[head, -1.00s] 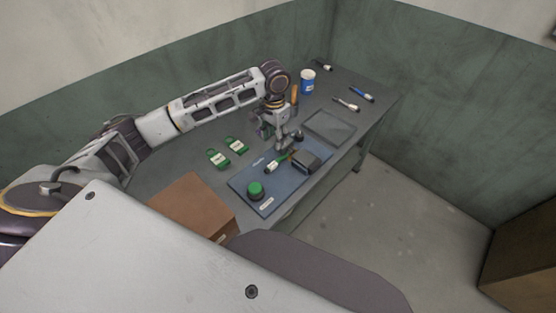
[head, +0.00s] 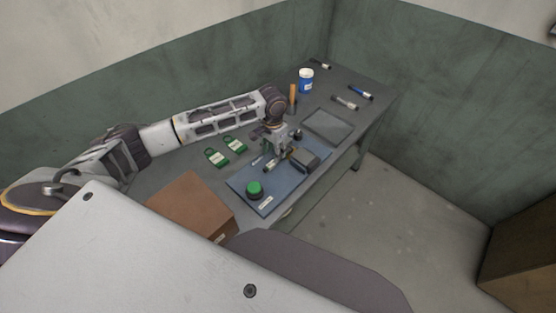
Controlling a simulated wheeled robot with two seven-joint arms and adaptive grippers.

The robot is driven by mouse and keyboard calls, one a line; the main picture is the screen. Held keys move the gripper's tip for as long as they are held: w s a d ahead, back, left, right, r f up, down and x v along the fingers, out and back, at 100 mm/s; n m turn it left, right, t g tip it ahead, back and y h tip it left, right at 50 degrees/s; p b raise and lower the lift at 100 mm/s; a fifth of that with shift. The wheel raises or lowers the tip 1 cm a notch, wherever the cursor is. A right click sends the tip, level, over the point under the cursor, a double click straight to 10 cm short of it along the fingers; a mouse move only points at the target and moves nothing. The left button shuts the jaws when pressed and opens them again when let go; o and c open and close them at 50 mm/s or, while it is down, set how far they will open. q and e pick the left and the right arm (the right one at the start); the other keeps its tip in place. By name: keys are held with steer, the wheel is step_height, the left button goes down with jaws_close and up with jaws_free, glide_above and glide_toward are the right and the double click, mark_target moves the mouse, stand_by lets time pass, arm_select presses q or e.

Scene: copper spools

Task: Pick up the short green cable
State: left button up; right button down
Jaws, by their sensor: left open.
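On the blue mat (head: 240,184), a small dark green item with a white label (head: 268,168) lies left of a dark grey block; it looks like the short green cable. My left gripper (head: 275,156) is open, pointing down right over that item and hiding part of it. I cannot tell whether the fingers touch it. Two green loop-shaped pieces with white labels, a nearer one (head: 216,158) and a farther one (head: 235,145), lie on the table left of the mat. My right gripper is out of view.
A round green-topped object (head: 254,189) and the dark grey block (head: 304,160) sit on the mat. A brown box (head: 190,207) stands at the near end.

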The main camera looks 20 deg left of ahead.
arm_select(q)
steer(key=shift+f, duration=2.7)
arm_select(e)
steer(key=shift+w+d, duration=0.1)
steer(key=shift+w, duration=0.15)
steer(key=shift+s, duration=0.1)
